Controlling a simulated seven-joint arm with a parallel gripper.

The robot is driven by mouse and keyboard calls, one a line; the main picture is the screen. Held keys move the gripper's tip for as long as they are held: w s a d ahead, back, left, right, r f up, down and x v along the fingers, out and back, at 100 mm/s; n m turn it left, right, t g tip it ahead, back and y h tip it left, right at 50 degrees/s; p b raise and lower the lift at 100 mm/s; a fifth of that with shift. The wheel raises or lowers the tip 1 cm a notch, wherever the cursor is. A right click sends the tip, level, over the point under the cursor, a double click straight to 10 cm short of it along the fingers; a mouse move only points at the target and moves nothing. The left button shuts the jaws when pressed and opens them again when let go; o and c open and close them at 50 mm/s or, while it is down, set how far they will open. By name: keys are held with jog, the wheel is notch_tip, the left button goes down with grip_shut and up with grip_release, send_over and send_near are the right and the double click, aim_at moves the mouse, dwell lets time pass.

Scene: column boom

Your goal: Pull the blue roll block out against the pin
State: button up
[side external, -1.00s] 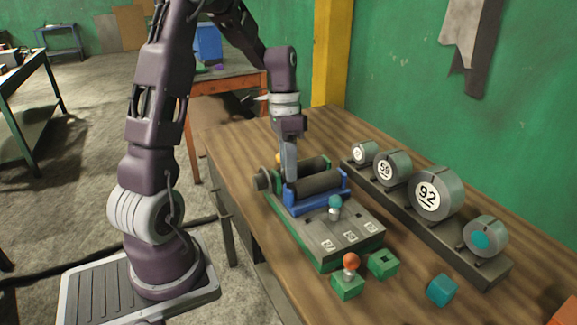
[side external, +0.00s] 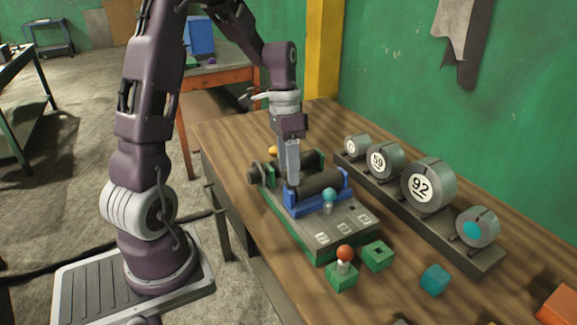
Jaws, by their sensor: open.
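The blue roll block (side external: 322,201) sits on the green-edged base plate (side external: 325,250) and carries a dark roller (side external: 318,184). A pin with a teal ball knob (side external: 328,196) stands upright at the block's near side. My gripper (side external: 291,181) points down at the block's left part, by the left end of the roller. It is open; its fingers overlap in this view, and I cannot tell whether they touch the block. Behind the blue block is a green block with another dark roller (side external: 294,163).
An orange-knobbed pin in a green block (side external: 342,270), a green socket block (side external: 377,256) and a teal cube (side external: 434,279) lie in front. An orange block (side external: 560,306) is at the lower right.

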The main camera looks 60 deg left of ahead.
notch_tip(320, 180, up, 7)
jog(key=a, duration=0.1)
jog(key=shift+w+a, duration=0.15)
jog(key=shift+a, duration=0.05)
jog(key=s+d+r+n+t+y, duration=0.1)
jog(key=s+d+r+t, duration=0.1)
jog(key=s+d, duration=0.6)
jog(key=s+d+r+n+t+y, duration=0.1)
jog(key=s+d+r+t, duration=0.2)
jog(key=s+d, duration=0.4)
jog(key=shift+s+d+r+t, duration=0.35)
jog(key=shift+s+d+t, duration=0.05)
jog(key=shift+s+t, duration=0.1)
